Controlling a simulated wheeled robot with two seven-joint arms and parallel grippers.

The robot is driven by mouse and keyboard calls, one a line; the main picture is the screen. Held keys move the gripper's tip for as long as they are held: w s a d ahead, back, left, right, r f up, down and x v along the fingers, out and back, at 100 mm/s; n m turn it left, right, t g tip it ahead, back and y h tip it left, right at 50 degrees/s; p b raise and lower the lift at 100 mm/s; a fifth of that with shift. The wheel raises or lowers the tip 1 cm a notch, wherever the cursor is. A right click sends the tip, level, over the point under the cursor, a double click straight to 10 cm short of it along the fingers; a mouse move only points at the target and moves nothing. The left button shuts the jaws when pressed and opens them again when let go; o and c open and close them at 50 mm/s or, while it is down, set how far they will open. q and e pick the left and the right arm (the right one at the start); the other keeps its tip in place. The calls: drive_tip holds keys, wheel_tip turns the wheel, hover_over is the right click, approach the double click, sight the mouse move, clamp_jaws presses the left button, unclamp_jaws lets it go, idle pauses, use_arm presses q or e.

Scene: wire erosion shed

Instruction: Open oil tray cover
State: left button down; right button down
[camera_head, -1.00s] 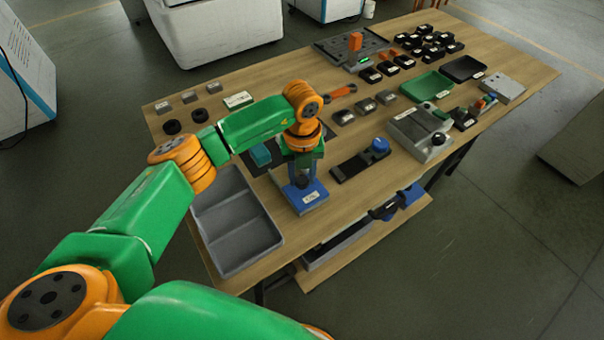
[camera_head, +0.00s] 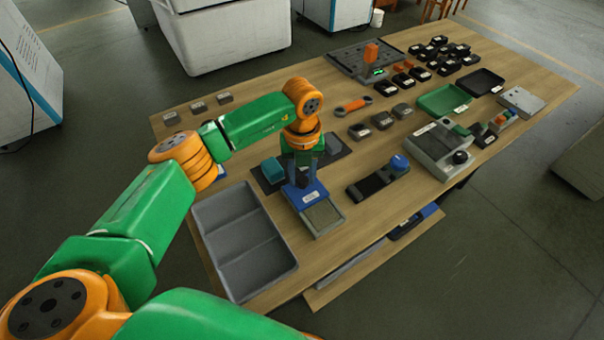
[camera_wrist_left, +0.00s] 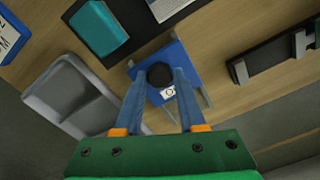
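The oil tray cover (camera_head: 294,193) is a blue plate with a white label and a black knob (camera_wrist_left: 160,75). It sits over the far part of a small grey tray (camera_head: 323,217), whose near part shows uncovered. My left gripper (camera_head: 304,181) points down over the cover. In the left wrist view its two blue fingers (camera_wrist_left: 161,76) stand on either side of the black knob and look closed on it, and the blue cover (camera_wrist_left: 190,58) spreads around them. My right gripper is out of view.
A grey compartment tray (camera_head: 243,243) lies just left. A teal block (camera_head: 272,170) on a dark mat is behind. A black holder with a blue knob (camera_head: 398,163) is on the right. Bare wood lies between holder and oil tray. A lower shelf (camera_head: 365,262) juts out in front.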

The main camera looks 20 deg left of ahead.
sight(302, 179)
use_arm(q)
drive_tip(key=c, duration=0.5)
unclamp_jaws()
drive_tip(key=shift+s+d+r, duration=0.1)
drive_tip(key=shift+d, duration=0.1)
drive_tip(key=shift+a, duration=0.15)
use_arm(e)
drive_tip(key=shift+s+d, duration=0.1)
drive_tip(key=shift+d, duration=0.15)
use_arm(q)
wheel_tip(302, 179, up, 7)
drive_tip(key=shift+f+b, duration=0.2)
drive_tip(key=shift+b, duration=0.35)
drive_tip(key=shift+r, duration=0.15)
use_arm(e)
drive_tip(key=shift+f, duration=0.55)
